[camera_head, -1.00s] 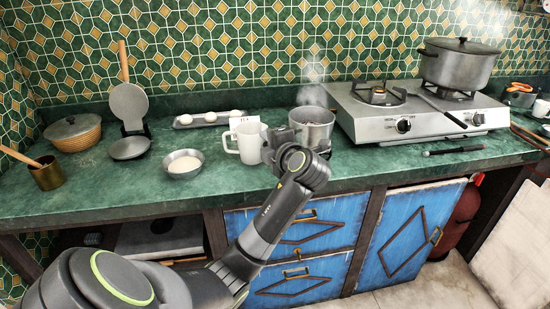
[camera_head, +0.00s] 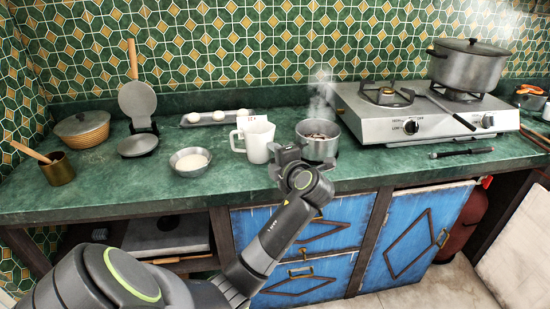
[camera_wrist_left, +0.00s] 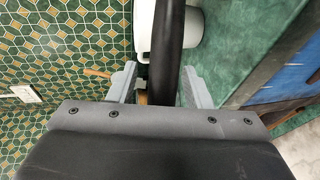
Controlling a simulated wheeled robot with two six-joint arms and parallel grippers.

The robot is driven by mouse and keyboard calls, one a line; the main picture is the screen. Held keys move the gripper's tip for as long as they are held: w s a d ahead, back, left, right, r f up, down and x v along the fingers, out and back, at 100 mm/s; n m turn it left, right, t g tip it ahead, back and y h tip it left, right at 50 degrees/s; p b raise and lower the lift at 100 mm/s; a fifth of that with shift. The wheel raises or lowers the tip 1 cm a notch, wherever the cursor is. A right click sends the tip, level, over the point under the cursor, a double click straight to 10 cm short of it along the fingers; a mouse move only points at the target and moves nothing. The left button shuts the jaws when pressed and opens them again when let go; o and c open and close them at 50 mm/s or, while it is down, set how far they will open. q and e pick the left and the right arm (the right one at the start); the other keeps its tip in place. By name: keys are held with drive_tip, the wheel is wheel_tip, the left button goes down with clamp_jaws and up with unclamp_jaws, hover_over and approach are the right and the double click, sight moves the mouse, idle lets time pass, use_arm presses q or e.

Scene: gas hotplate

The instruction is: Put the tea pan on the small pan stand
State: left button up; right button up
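The tea pan (camera_head: 318,150) is a small steaming metal pan with dark contents, near the front of the counter, left of the hotplate. I cannot tell whether its base touches the counter. My left gripper (camera_head: 287,157) is at its left side, on its handle. The small pan stand (camera_head: 387,97) is on the left burner of the hotplate and is empty. My right gripper is out of view.
A white mug (camera_head: 255,141) stands just left of the pan. The hotplate (camera_head: 380,128) has a large lidded pot (camera_head: 466,68) on its right burner. A bowl (camera_head: 190,162) and an egg tray (camera_head: 213,122) are farther left. A black lighter-like stick (camera_head: 465,153) lies in front of the hotplate.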

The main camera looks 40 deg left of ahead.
use_arm(q)
drive_tip(key=shift+d, duration=0.1)
drive_tip(key=shift+s+d, duration=0.15)
drive_tip(key=shift+d, duration=0.2)
drive_tip(key=b+v, duration=0.2)
drive_tip(key=v, duration=0.9)
